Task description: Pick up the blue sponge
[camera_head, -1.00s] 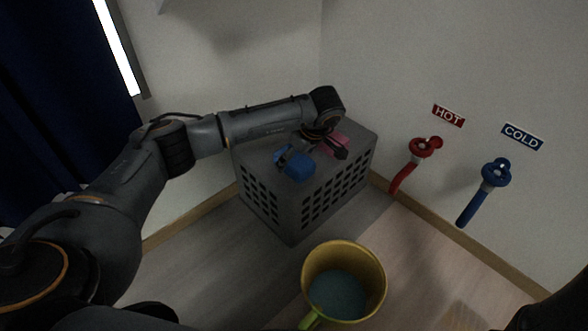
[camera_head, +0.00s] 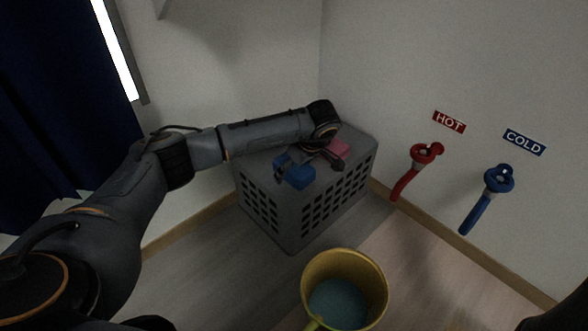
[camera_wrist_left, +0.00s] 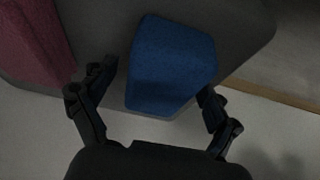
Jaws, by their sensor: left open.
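The blue sponge (camera_head: 298,176) lies on top of the grey crate (camera_head: 328,200), near its left front side. My left gripper (camera_head: 309,164) is low over the crate top at the sponge. In the left wrist view the blue sponge (camera_wrist_left: 170,68) lies between the spread fingers of my left gripper (camera_wrist_left: 158,82). The gripper is open, with one finger on each side of the sponge. The right finger is close to the sponge's edge; I cannot tell whether it touches. My right gripper is not in view.
A pink sponge (camera_head: 340,148) lies on the crate beside the gripper; it also shows in the left wrist view (camera_wrist_left: 36,42). A yellow bucket (camera_head: 344,290) stands in front. Red (camera_head: 425,155) and blue (camera_head: 498,180) taps are on the right wall.

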